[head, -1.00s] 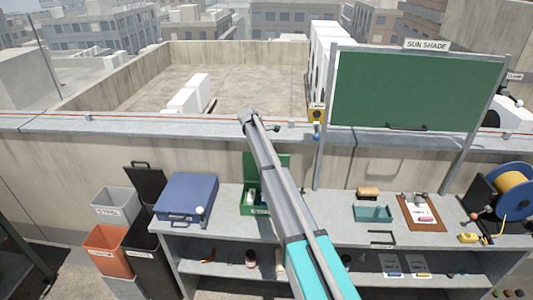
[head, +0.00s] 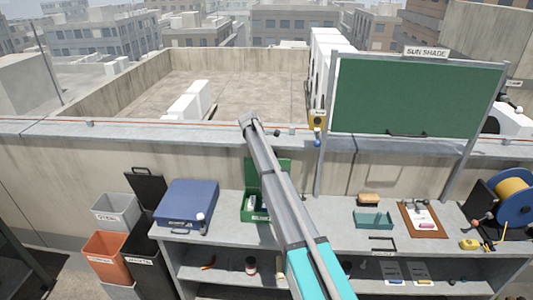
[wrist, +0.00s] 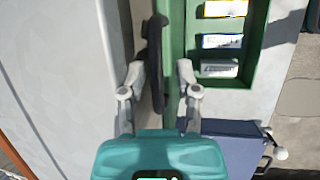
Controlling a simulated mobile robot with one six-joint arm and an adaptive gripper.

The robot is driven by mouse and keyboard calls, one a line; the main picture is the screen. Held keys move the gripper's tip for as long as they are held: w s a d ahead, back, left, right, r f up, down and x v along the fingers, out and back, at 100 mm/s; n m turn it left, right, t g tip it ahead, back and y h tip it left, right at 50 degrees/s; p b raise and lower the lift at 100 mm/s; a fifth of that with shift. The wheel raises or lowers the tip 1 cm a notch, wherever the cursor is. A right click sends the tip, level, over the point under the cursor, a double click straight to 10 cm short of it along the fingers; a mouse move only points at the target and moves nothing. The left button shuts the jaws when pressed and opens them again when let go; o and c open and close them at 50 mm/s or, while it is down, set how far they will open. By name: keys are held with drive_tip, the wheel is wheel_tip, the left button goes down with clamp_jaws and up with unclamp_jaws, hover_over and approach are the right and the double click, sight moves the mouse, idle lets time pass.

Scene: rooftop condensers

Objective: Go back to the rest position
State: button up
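My gripper (wrist: 160,70) is open, with its two fingers apart and nothing visibly gripped. In the wrist view a dark curved handle (wrist: 154,62) shows in line with the gap between the fingers; I cannot tell how far below them it is. The green case (wrist: 258,62) stands open beside it, with several small labelled packs (wrist: 220,68) inside. In the head view my arm reaches over the shelf towards the parapet and partly covers the green case (head: 251,178). The gripper fingers are hidden there.
A blue case (head: 187,200) stands left of the green one and shows in the wrist view (wrist: 232,148). Bins (head: 105,250) stand left of the shelf. A teal tray (head: 373,220), clipboard (head: 408,218) and cable reel (head: 515,198) are right. The green sun shade (head: 415,95) rises behind.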

drive_tip(key=shift+w+d+r, duration=0.1)
drive_tip(key=shift+d+r, duration=0.05)
drive_tip(key=shift+r, duration=0.1)
wheel_tip(320, 180, up, 5)
drive_tip(key=p, duration=0.5)
drive_tip(key=s+d+f+m+y+b, duration=0.1)
drive_tip(key=s+d+f+m+b, duration=0.2)
drive_tip(key=s, duration=1.3)
drive_tip(key=s+d+f+m+y+b, duration=0.2)
drive_tip(key=s+f+m, duration=0.3)
drive_tip(key=s, duration=1.2)
drive_tip(key=s+d+f+m+g+y+b, duration=0.1)
drive_tip(key=s+d+f+m+b, duration=0.3)
drive_tip(key=s, duration=1.3)
drive_tip(key=d+m+b, duration=0.1)
drive_tip(key=m, duration=0.3)
drive_tip(key=shift+s+f+y, duration=0.15)
drive_tip(key=shift+s+y, duration=0.1)
drive_tip(key=shift+y, duration=0.05)
